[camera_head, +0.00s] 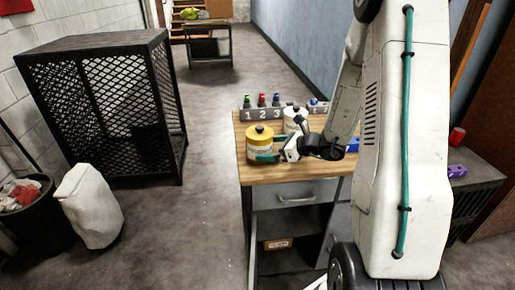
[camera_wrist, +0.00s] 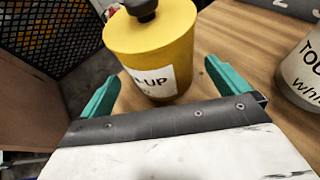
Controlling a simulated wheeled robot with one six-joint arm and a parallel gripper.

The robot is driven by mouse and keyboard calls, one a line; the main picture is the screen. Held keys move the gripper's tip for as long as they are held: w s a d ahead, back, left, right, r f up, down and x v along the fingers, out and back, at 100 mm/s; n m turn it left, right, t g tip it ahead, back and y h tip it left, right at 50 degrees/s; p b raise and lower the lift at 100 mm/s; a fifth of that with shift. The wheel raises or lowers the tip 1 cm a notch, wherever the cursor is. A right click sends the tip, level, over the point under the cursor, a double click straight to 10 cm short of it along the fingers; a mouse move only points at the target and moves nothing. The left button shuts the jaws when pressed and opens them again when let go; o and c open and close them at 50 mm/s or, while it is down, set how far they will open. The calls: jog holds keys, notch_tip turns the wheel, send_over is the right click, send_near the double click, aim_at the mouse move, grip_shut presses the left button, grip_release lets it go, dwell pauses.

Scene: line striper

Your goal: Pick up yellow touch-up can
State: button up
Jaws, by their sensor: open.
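The yellow touch-up can (camera_head: 259,142) stands upright on the wooden bench top (camera_head: 262,173), near its left edge. It has a black knob on top and a white label ending in "-UP" in the wrist view (camera_wrist: 172,48). My gripper (camera_head: 278,156) is open beside the can. In the wrist view its two teal fingers (camera_wrist: 158,88) lie on either side of the can's lower front, with visible gaps. The can's far side is hidden.
A white touch-up can (camera_head: 296,119) stands right of the yellow one; it also shows in the wrist view (camera_wrist: 304,75). Behind is a numbered rack (camera_head: 262,114) with small coloured bottles. A black mesh cage (camera_head: 100,105) stands left across open floor.

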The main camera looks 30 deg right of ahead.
jog(key=x, duration=0.4)
jog(key=shift+w+f, duration=0.15)
jog(key=shift+w, duration=0.1)
jog(key=shift+a, duration=0.1)
jog(key=c, duration=1.1)
